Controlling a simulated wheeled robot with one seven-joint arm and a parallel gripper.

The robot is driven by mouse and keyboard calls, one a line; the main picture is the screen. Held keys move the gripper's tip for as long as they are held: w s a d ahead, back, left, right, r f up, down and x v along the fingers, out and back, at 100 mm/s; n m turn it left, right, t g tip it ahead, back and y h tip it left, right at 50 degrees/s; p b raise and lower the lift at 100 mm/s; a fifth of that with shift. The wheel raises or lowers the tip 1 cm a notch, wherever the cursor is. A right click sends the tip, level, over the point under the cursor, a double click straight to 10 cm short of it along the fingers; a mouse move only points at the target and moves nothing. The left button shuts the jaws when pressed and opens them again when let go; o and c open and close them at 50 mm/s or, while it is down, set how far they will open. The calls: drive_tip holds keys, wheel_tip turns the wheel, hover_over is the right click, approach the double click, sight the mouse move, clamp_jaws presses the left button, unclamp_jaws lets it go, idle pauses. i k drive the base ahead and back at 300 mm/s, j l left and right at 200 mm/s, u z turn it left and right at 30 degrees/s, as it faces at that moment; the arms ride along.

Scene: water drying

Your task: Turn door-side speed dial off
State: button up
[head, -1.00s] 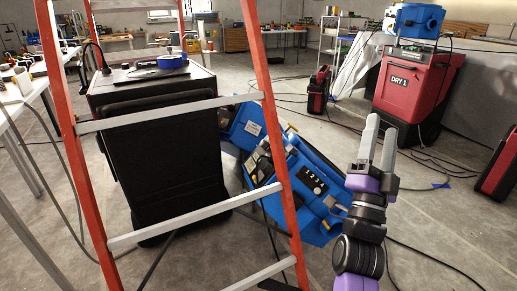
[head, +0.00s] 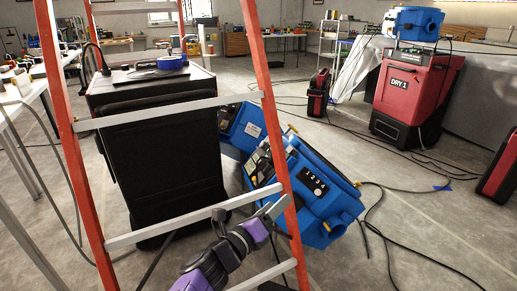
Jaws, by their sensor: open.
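A blue air mover (head: 335,205) sits on the floor right of the black case, with a dark panel (head: 314,182) marked 1 2 3. The dial's setting is too small to read. A second blue unit (head: 241,127) stands behind it, partly hidden by the ladder. A third blue unit (head: 417,22) sits on the red DRY 1 machine. I cannot tell which is door-side. My gripper (head: 270,210) is open and appears empty, by the ladder's right rail and lower left of the front unit's panel. The ladder overlaps it in view; contact is unclear.
The orange ladder (head: 265,110) with grey rungs stands close in front. A black case (head: 160,160) is behind it. The red DRY 1 machine (head: 415,95) stands back right. Cables (head: 400,250) cross the floor at right; the front right floor is otherwise fairly clear.

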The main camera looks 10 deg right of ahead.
sight(263, 144)
drive_tip(key=i, duration=1.5)
